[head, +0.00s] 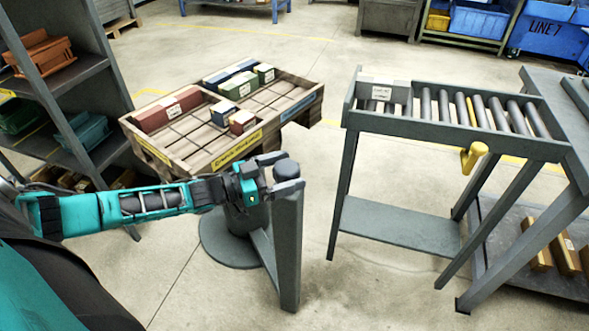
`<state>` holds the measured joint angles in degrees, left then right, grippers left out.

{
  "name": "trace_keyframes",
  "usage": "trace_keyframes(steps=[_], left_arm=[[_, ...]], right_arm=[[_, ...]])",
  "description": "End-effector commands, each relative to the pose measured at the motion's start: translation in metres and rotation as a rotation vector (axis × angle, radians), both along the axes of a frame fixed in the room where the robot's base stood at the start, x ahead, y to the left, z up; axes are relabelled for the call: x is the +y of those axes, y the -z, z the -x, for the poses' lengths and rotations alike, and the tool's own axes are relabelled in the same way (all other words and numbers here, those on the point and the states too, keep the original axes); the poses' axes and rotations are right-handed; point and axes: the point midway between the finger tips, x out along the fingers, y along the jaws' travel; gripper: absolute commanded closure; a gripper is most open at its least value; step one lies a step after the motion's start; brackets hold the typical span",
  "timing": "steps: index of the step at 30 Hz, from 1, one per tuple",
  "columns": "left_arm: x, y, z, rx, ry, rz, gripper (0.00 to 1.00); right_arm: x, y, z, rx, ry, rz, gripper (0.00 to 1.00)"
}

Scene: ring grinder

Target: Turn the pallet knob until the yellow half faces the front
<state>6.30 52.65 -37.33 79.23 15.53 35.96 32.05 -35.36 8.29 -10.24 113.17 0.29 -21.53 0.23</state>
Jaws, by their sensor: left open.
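The wooden pallet (200,158) sits on a round grey turntable base (222,250), at an angle to me. Its near faces carry yellow strips (237,150), and a blue strip (298,106) is on the right part of its edge. A dark round knob (287,169) tops a grey post (287,235) in front of the pallet. My left gripper (270,173) is open at the knob's left side, with its fingers close to the knob. I cannot tell whether they touch it. My right gripper is not in view.
Red, blue and green boxes (167,110) lie on the pallet. A shelf rack (60,85) stands at left. Floor is clear between post and conveyor.

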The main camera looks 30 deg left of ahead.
Motion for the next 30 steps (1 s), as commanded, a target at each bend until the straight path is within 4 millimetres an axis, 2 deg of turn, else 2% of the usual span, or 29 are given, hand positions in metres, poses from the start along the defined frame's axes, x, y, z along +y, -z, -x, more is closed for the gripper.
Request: trace_keyframes(steps=[6, 17, 30], left_arm=[[-0.012, 0.000, -0.018, 0.000, 0.000, 0.000, 0.09], [-0.014, 0.000, -0.020, 0.001, 0.000, -0.001, 0.10], [-0.014, 0.000, -0.020, 0.001, 0.000, -0.001, 0.52]], right_arm=[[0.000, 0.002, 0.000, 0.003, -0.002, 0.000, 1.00], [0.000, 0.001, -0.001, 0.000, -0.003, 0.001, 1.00], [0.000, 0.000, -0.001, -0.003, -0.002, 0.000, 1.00]])
